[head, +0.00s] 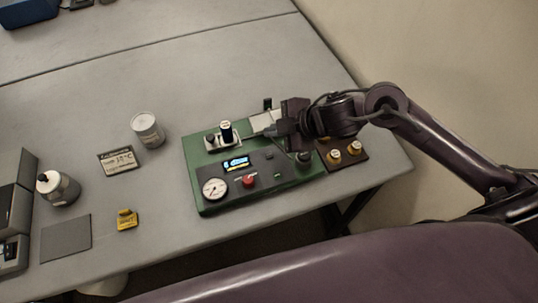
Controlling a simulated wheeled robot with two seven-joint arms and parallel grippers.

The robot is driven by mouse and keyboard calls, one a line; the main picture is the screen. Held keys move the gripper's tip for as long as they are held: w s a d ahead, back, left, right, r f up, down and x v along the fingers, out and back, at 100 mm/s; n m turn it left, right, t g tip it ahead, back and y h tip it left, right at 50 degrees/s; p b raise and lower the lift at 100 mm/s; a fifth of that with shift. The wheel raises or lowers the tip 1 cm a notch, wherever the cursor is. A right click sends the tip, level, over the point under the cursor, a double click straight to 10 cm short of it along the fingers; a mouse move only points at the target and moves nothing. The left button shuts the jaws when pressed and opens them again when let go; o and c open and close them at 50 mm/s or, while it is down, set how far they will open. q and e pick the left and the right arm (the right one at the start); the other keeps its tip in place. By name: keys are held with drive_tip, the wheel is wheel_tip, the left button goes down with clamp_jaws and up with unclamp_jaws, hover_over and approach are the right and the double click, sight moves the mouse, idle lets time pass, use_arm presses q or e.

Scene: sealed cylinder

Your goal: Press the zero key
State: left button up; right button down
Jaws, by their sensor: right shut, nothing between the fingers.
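A green instrument box (205,198) lies on the grey table. Its dark panel holds a lit blue display (235,164), a round white gauge (214,189), a red button (249,181) and a small dark key (269,155). The key labels are too small to read, so I cannot tell which is the zero key. My right gripper (262,132) is shut and empty. It reaches in from the right over the back part of the box, beside a black-topped cylinder (226,132). I cannot tell whether its tips touch anything. My left gripper is not in view.
A brown block with brass-coloured knobs (345,152) adjoins the box at right. To the left are a white can (147,129), a label card (121,160), a yellow tag (127,220), a bottle (59,188) and a grey pad (66,239).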

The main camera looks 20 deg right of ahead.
drive_tip(key=b, duration=0.6)
hover_over(273, 156)
wheel_tip(273, 156, down, 6)
drive_tip(key=shift+f, duration=0.7)
drive_tip(key=shift+f, duration=0.1)
idle(0.9)
drive_tip(key=shift+f+b, duration=0.3)
drive_tip(key=shift+f, duration=0.4)
idle(0.6)
drive_tip(key=shift+r, duration=0.15)
drive_tip(key=shift+r+p, duration=0.7)
